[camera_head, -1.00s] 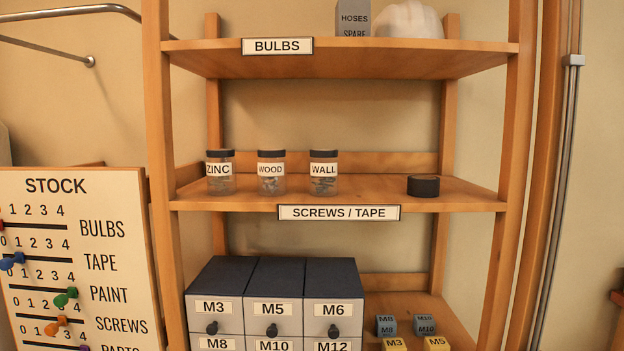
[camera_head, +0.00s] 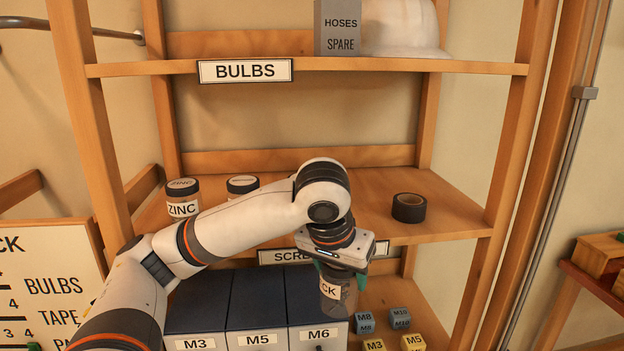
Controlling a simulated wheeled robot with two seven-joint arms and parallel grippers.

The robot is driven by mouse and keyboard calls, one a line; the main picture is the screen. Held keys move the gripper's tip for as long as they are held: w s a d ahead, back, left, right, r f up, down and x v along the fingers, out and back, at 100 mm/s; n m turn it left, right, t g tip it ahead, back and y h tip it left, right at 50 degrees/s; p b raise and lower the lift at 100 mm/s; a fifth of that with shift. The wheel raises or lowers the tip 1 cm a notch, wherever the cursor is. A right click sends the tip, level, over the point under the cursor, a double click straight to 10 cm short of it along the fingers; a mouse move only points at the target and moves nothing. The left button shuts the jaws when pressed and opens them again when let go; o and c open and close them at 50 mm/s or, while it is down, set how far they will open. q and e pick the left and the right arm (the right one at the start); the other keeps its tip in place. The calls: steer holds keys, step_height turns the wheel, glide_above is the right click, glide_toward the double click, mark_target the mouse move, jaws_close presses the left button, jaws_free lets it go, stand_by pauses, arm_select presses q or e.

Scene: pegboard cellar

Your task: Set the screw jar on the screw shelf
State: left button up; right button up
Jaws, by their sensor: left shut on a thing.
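The screw shelf (camera_head: 445,210) is the middle wooden board, with a partly covered label (camera_head: 285,257) on its front edge. My left gripper (camera_head: 342,268) is shut on a screw jar (camera_head: 338,298), a clear jar whose label shows only "CK". The jar hangs in front of the shelf, with its body below the shelf's front edge. A ZINC jar (camera_head: 182,199) stands at the shelf's left. A second jar (camera_head: 242,185) beside it is partly hidden by my left arm, and the WALL jar is hidden. My right gripper is out of view.
A black tape roll (camera_head: 409,207) sits on the shelf's right part, with bare board around it. The BULBS shelf (camera_head: 400,67) is above, holding a grey box (camera_head: 337,28) and a white helmet (camera_head: 403,30). Drawers (camera_head: 258,305) and small labelled blocks (camera_head: 365,322) are below.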

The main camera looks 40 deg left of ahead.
arm_select(q)
steer(key=shift+n, duration=0.3)
steer(key=r, duration=0.3)
steer(key=s+a+r+p, duration=0.1)
steer(key=r, duration=0.2)
steer(key=s+a+r+p, duration=0.1)
steer(key=r, duration=0.2)
steer(key=shift+r, duration=0.15)
steer(key=shift+w+r, duration=0.15)
steer(key=shift+w, duration=0.05)
steer(key=w+a, duration=0.1)
steer(key=w, duration=0.3)
steer(key=w+a+p, duration=0.1)
steer(key=w, duration=0.4)
steer(key=w+a+p, duration=0.1)
steer(key=w, duration=0.3)
steer(key=shift+w+a, duration=0.15)
steer(key=shift+a, duration=0.2)
steer(key=shift+w+a, duration=0.1)
steer(key=shift+w, duration=0.15)
steer(key=w+p, duration=0.1)
steer(key=w+a+p, duration=0.1)
steer(key=shift+w+r, duration=0.15)
steer(key=shift+w, duration=0.15)
steer(key=shift+w+f+p, duration=0.2)
steer(key=shift+w+p, duration=0.05)
steer(key=shift+p, duration=0.15)
steer(key=shift+w+f, duration=0.1)
steer(key=shift+f, duration=0.3)
steer(key=shift+s, duration=0.2)
